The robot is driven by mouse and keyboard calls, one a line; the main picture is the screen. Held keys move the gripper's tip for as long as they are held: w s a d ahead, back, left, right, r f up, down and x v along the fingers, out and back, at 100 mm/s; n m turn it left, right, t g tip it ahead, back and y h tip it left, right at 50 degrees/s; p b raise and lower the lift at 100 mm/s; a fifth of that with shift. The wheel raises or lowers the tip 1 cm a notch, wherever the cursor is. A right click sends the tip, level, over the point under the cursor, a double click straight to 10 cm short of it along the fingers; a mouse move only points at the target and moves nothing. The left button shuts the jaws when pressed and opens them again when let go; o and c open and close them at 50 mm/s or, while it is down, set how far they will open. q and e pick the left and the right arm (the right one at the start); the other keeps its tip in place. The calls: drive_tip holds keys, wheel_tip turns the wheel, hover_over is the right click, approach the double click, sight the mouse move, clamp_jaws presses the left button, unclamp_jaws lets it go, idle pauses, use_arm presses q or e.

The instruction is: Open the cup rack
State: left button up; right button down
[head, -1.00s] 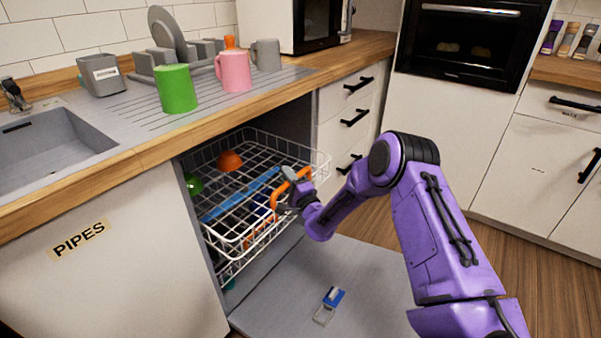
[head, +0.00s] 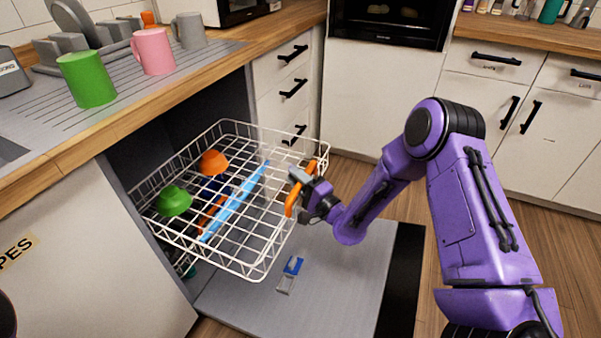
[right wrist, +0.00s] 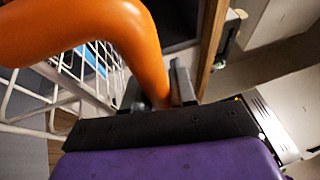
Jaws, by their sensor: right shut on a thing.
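The white wire cup rack (head: 262,262) is slid well out of the dishwasher, over its lowered door. An orange handle (head: 291,203) is on the rack's front edge. My right gripper (head: 300,178) is shut on this handle. In the right wrist view the orange handle (right wrist: 145,45) runs down between the fingers, with the rack's white wires (right wrist: 60,90) to the left. In the rack are a green bowl-like item (head: 174,201), an orange one (head: 214,162) and a long blue item (head: 236,201). My left gripper is not in view.
The lowered dishwasher door (head: 340,275) lies under the rack, with a small blue and grey item (head: 290,274) on it. Green (head: 86,79) and pink mugs (head: 152,51) stand on the counter above. Open floor lies to the right.

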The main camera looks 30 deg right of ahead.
drive_tip(key=shift+s+d+f, duration=0.1)
drive_tip(key=shift+s+d, duration=0.05)
drive_tip(key=shift+s, duration=0.2)
drive_tip(key=c, duration=1)
unclamp_jaws()
drive_tip(key=shift+d, duration=0.1)
drive_tip(key=v, duration=1)
drive_tip(key=shift+s, duration=0.2)
drive_tip(key=shift+d, duration=0.1)
